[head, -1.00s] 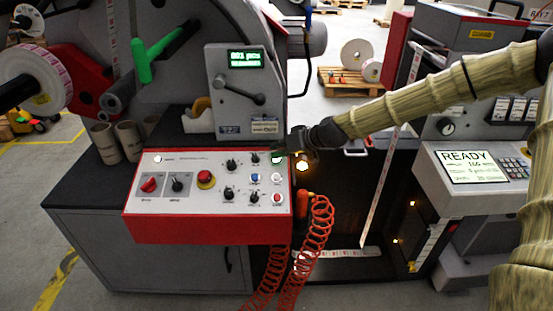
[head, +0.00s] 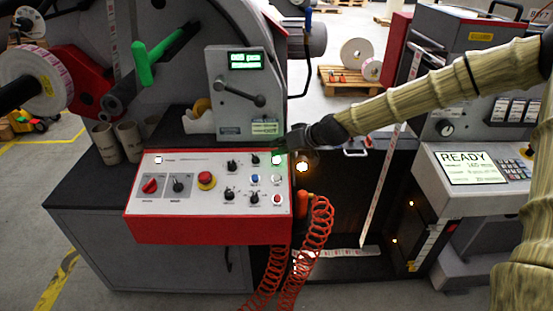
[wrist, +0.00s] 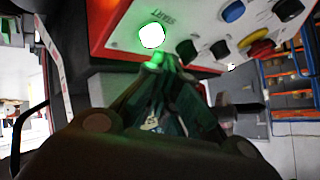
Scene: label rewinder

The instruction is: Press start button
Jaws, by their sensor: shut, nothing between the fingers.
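The start button (wrist: 152,36) glows white with a green halo in the wrist view, with the word START printed beside it. In the head view it is the green-lit button (head: 277,159) at the top right of the control panel (head: 215,205). My gripper (wrist: 168,62) is shut and empty, its fingertips at the button's edge and tinted green by its light. In the head view my gripper (head: 284,149) is over the panel's upper right corner, partly hiding the area by the button. I cannot tell whether the fingertips touch the button.
A red emergency stop (head: 206,180), red knob (head: 150,186), blue button (head: 255,179) and several black knobs share the panel. A lever (head: 240,91) and green display (head: 246,60) stand above. A coiled red hose (head: 313,230) hangs at the right. A machine reading READY (head: 467,168) stands farther right.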

